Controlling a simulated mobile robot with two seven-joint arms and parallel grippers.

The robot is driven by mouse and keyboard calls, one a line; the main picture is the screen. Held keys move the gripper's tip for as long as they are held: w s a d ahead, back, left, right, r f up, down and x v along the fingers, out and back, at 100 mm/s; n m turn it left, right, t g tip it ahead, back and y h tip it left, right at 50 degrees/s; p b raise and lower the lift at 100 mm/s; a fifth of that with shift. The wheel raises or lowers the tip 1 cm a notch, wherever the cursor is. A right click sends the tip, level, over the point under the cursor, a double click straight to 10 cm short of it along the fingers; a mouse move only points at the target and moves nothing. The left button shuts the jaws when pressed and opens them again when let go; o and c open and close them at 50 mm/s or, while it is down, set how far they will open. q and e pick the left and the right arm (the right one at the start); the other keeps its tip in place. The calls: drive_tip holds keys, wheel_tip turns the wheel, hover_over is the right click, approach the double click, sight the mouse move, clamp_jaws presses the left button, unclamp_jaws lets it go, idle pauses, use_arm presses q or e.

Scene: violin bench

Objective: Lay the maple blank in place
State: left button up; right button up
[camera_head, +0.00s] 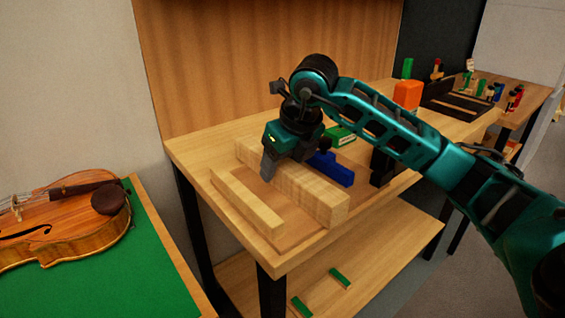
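Two pale wooden blocks lie on the bench (440,122): a longer, thicker block (310,189) and a thinner, shorter strip (245,202) in front of it to the left. They lie roughly parallel with a narrow gap between them. I cannot tell for sure which is the maple blank. My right gripper (268,168) points down at the longer block, near its middle, with one grey finger on the near side. The other finger is hidden, so I cannot tell whether it grips the block. My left gripper is out of view.
A blue tool (331,168) and a green box (340,137) lie behind the longer block. An orange block (407,94) and a dark tray (468,104) stand farther right. A violin (60,222) lies on a green-topped table (155,255) at left. Green pieces (341,277) lie on the lower shelf.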

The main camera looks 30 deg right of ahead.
drive_tip(key=shift+o, duration=1.1)
drive_tip(key=shift+r, duration=0.2)
drive_tip(key=p+v, duration=0.2)
drive_tip(key=v, duration=1)
